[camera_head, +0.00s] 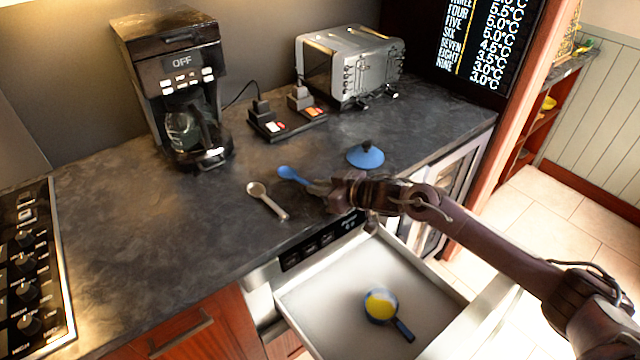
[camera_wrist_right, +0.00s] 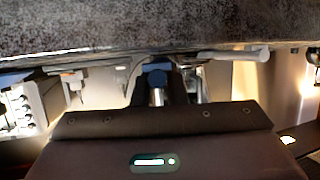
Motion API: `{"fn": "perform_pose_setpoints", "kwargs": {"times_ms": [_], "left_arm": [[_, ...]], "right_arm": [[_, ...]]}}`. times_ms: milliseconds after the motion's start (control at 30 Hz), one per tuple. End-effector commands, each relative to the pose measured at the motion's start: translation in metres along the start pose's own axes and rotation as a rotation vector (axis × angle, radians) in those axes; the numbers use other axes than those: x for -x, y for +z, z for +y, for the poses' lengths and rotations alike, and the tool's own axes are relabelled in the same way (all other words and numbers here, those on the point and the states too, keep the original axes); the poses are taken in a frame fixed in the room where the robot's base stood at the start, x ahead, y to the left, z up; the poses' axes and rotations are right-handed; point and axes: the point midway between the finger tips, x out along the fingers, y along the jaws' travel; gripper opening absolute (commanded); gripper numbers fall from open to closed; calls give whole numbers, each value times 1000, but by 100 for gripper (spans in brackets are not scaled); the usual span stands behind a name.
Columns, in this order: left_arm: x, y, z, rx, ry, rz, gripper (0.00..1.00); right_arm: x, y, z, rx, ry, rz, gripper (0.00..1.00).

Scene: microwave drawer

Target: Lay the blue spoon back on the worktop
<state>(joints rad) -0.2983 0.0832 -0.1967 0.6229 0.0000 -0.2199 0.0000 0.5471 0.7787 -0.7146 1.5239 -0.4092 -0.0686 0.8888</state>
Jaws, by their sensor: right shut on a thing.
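The blue spoon (camera_head: 291,174) shows in the head view at the front part of the worktop, with its bowl to the left. My right gripper (camera_head: 318,187) is shut on its handle end. In the right wrist view a bit of the blue spoon (camera_wrist_right: 156,77) shows between the fingers. I cannot tell whether the spoon touches the dark stone worktop (camera_head: 150,245) or hangs just above it. My left gripper is not in view.
A grey spoon (camera_head: 268,201) lies just left of the blue one. A blue lid (camera_head: 365,155) sits behind my right arm. Below is an open white drawer (camera_head: 320,300) with a blue pan (camera_head: 381,306) holding something yellow. A coffee maker (camera_head: 180,85) and toaster (camera_head: 350,62) stand behind.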

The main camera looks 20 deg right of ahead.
Motion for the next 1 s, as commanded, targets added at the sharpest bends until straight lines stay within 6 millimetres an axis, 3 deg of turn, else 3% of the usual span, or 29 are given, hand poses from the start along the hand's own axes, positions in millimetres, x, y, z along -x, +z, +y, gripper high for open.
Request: {"fn": "perform_pose_setpoints", "kwargs": {"times_ms": [967, 1000], "left_arm": [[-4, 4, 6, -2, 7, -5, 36], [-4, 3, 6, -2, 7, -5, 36]], "right_arm": [[-4, 8, 0, 0, 0, 1, 0], [-4, 8, 0, 0, 0, 2, 13]]}}
